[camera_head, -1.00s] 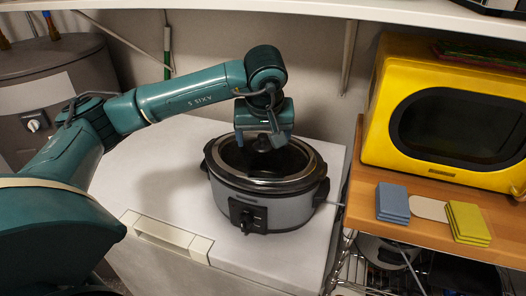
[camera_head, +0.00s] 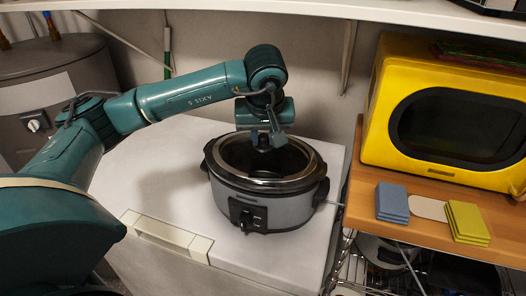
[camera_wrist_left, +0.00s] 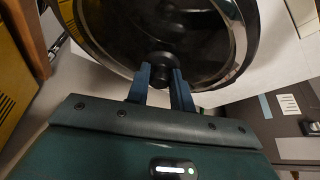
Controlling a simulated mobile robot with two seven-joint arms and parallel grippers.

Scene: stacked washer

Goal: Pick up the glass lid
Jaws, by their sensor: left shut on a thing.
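The glass lid (camera_head: 236,153) with its metal rim lies on the grey slow cooker (camera_head: 235,190), which stands on a white washer top. In the left wrist view the lid (camera_wrist_left: 205,28) fills the top, with its black knob (camera_wrist_left: 159,64) in the middle. My left gripper (camera_head: 262,140) is above the lid, pointing down. Its two blue fingers (camera_wrist_left: 160,80) are shut on the knob, one on each side. The fingers partly hide the knob in the head view. My right gripper is not in view.
A yellow microwave (camera_head: 440,115) stands on a wooden shelf to the right, with blue sponges (camera_head: 392,202) and yellow sponges (camera_head: 467,222) in front. A grey tank (camera_head: 55,85) stands at the left. A white shelf (camera_head: 300,12) runs overhead. The white top (camera_head: 165,180) is clear left of the cooker.

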